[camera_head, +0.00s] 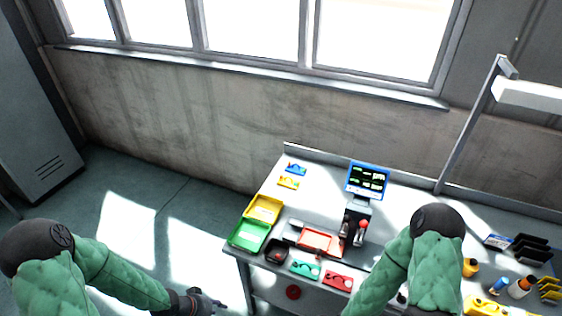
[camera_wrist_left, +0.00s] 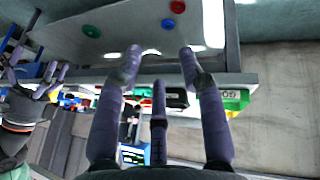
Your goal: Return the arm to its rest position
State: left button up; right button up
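In the head view my left arm comes in at the lower left, and my left gripper (camera_head: 208,301) is beside the left end of the workbench (camera_head: 325,190), over the floor. In the left wrist view my left gripper (camera_wrist_left: 161,55) has its fingers spread with nothing between them; it is open. My right arm reaches down over the front of the bench in the head view, and its hand is out of sight there. My right gripper (camera_wrist_left: 42,75) shows at the left edge of the left wrist view, fingers spread and apparently empty.
The bench holds a green bin (camera_head: 249,234), a yellow bin (camera_head: 264,209), an orange tray (camera_head: 318,242), a small monitor (camera_head: 367,179) and bottles (camera_head: 520,287) at right. A red button (camera_head: 293,292) is on the bench front. Floor left of the bench is clear.

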pick_arm(q)
jog(key=s+d+f+n+g+b, duration=0.1)
jog(key=s+d+f+n+b, duration=0.1)
jog(key=f, duration=0.6)
jog(key=s+d+f+n+g+b, duration=0.1)
jog(key=s+d+f+n+b, duration=0.2)
jog(key=s+d+f+b, duration=0.2)
jog(key=shift+s+d+f+y+b, duration=0.25)
jog(key=shift+d+f+b, duration=0.6)
jog(key=shift+d+f, duration=0.9)
jog(key=shift+w+r, duration=0.1)
